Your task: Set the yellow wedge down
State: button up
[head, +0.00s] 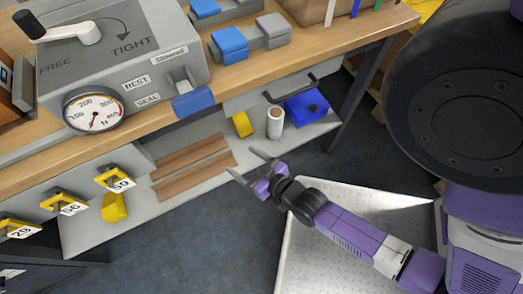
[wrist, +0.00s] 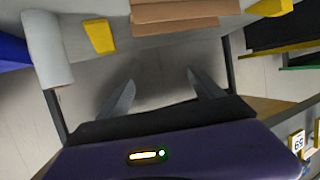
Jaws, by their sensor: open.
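A yellow wedge (head: 242,124) stands on the low grey shelf, left of a white cylinder. It also shows in the wrist view (wrist: 100,36). A second yellow wedge-like piece (head: 114,207) sits near the left end of the same shelf, and a yellow piece shows at the top right of the wrist view (wrist: 268,7). I cannot tell which one the task means. My gripper (head: 245,163) is in front of the shelf, open, with its fingers apart. In the wrist view (wrist: 160,80) nothing is between the fingertips. No wedge touches it.
The white cylinder (head: 275,122) and a blue box (head: 305,108) stand right of the nearer wedge. Brown strips (head: 190,167) lie mid-shelf. The workbench (head: 150,132) overhangs the shelf, with yellow numbered tags (head: 119,181) hanging at left. The floor (head: 210,235) in front is clear.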

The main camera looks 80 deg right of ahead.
jog(key=s+a+r+n+t+y, duration=0.1)
jog(key=s+a+r+n+y, duration=0.2)
jog(key=a+r, duration=0.4)
jog(key=s+a+r+n+t+y, duration=0.1)
jog(key=s+a+r+n+y, duration=0.2)
jog(key=r, duration=1.2)
jog(key=s+a+y, duration=0.1)
jog(key=s+a, duration=0.1)
jog(key=a, duration=0.1)
jog(key=shift+a+t, duration=0.4)
jog(key=shift+r, duration=0.1)
notch_tip(320, 180, up, 19)
jog(key=p, duration=1.9)
